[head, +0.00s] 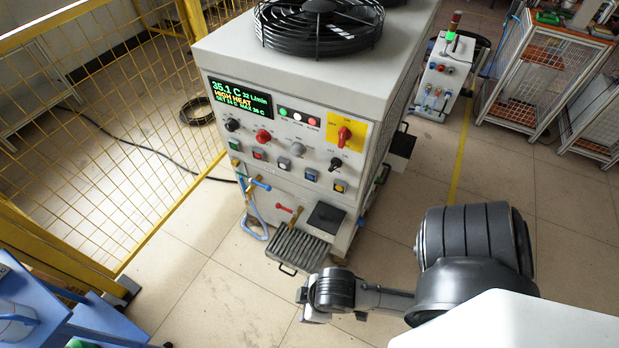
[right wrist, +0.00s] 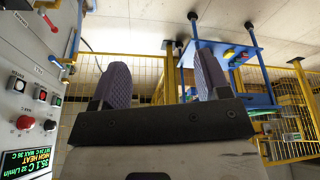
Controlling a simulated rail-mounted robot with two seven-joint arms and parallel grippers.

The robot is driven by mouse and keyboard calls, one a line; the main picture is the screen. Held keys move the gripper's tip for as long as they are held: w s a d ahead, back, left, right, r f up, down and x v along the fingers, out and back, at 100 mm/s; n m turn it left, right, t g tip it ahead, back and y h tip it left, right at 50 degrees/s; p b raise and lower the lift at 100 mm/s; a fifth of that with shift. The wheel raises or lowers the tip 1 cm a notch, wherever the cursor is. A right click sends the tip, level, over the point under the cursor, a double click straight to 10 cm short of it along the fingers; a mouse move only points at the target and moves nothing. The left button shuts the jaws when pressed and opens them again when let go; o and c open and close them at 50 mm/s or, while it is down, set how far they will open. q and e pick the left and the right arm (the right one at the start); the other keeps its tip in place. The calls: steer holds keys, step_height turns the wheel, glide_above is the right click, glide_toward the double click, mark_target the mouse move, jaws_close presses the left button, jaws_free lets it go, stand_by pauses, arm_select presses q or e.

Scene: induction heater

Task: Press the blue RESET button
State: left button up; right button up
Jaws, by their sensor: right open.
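The blue button (head: 311,174) sits in the lower row of square push buttons on the front panel of the white chiller-like cabinet (head: 350,60). It is between a white button (head: 283,166) and a yellow button (head: 340,187). Its label is too small to read. My right gripper (head: 312,308) is below and in front of the cabinet, well apart from the panel. In the right wrist view its two dark fingers (right wrist: 162,82) are spread with nothing between them. Part of the panel shows at the left there, turned over; I cannot make out the blue button in it. My left gripper is not in view.
A grey ribbed tray (head: 297,247) and a black box (head: 327,216) project from the cabinet's lower front. Blue hoses (head: 252,215) hang at its left. A yellow mesh fence (head: 110,130) stands left. Open floor lies in front.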

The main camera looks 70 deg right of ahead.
jaws_close()
stand_by(0.4)
stand_by(1.1)
